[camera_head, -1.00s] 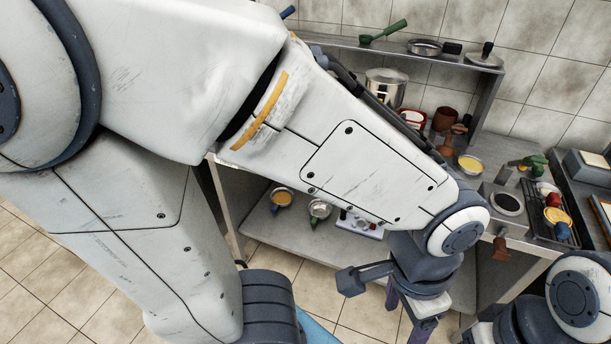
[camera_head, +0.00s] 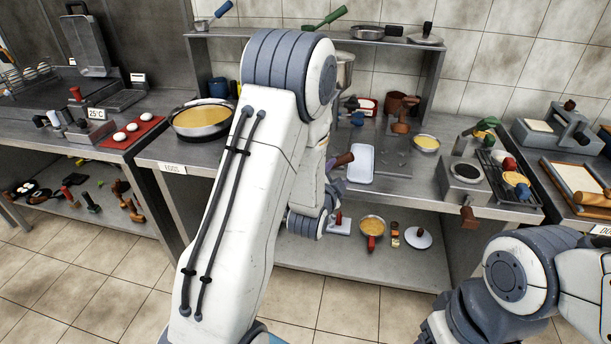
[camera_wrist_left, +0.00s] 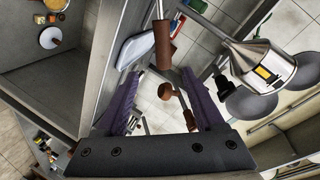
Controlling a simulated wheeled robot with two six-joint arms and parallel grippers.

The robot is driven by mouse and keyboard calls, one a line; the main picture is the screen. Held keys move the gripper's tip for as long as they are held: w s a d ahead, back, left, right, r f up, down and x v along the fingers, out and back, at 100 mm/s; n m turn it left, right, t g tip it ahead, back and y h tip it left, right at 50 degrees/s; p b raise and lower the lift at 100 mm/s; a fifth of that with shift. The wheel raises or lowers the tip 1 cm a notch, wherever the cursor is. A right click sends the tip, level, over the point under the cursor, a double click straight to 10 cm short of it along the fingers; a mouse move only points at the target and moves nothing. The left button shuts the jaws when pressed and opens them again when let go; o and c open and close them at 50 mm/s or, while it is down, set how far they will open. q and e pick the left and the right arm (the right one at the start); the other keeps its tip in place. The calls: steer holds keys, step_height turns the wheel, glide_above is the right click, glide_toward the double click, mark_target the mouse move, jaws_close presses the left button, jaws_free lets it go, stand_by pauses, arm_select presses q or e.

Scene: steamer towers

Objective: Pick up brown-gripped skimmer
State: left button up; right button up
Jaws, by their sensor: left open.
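In the left wrist view, a brown grip (camera_wrist_left: 163,42) on a thin metal shaft, which looks like the skimmer's, lies just beyond the fingertips of my left gripper (camera_wrist_left: 160,75). The gripper's purple fingers are apart, with nothing clearly held between them. A second brown piece (camera_wrist_left: 168,92) with a rounded end shows between the fingers, farther off or lower; I cannot tell which. In the head view, my left gripper (camera_head: 334,174) is at the middle counter, mostly hidden behind my left arm. The skimmer's head is not clear in either view.
A white tray (camera_head: 360,164) lies right of my left gripper. A brown pot (camera_head: 402,104) and a yellow-filled bowl (camera_head: 426,143) stand behind it. A raised shelf (camera_head: 390,42) runs above. A large pan (camera_head: 203,118) stands at left. A steel vessel (camera_wrist_left: 262,62) shows in the wrist view.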

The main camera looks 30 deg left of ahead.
mark_target(344, 160)
arm_select(q)
steer(key=x, duration=0.3)
steer(key=p+x, duration=0.1)
steer(key=x, duration=0.1)
steer(key=shift+a+r, duration=0.1)
steer(key=shift+a, duration=0.2)
steer(key=shift+p+x, duration=0.8)
steer(key=shift+x, duration=1.95)
steer(key=shift+d+r, duration=0.15)
steer(key=shift+d, duration=0.05)
jaws_close()
